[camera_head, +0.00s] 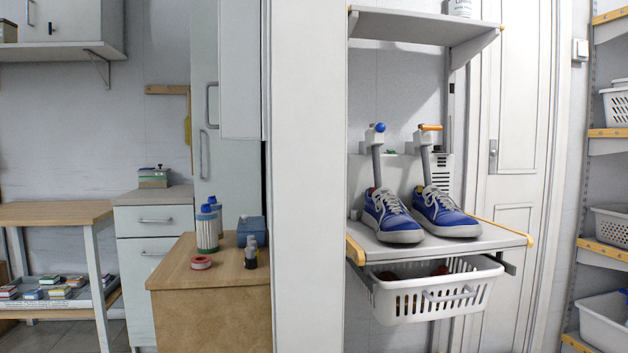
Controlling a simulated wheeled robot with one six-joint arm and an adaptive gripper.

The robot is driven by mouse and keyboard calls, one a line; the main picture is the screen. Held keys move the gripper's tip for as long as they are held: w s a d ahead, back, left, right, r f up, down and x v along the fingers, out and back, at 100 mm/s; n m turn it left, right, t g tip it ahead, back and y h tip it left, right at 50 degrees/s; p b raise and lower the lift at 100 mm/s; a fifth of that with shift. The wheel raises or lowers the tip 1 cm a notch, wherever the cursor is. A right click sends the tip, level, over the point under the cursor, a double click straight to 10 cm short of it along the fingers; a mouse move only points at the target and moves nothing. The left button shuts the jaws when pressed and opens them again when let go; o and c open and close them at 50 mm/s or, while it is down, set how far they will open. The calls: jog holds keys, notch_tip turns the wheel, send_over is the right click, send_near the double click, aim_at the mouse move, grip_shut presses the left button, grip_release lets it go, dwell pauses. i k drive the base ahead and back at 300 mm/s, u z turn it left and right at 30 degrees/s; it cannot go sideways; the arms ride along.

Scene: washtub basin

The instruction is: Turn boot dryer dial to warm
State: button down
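A boot dryer stands on a grey wall shelf (440,247) right of centre. A pair of blue and white shoes, the left shoe (392,216) and the right shoe (446,213), sits at the foot of its two upright tubes. The left tube (376,160) has a white head with a round blue knob (380,127). The right tube (426,165) has a white head with an orange bar (430,127). A white vented housing (442,172) shows behind the right tube. I cannot tell which part is the dial or read any setting. My gripper is not in view.
A white slotted basket (432,299) hangs under the shelf, and an upper shelf (424,25) is above it. A pale wall panel (308,180) stands left of the dryer. A wooden cabinet (215,268) holds bottles and red tape. Shelves with white baskets (608,228) line the right edge.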

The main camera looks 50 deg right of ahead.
aim_at(437, 148)
jog(key=u, duration=0.45)
jog(key=k, duration=0.45)
jog(key=z, duration=3.15)
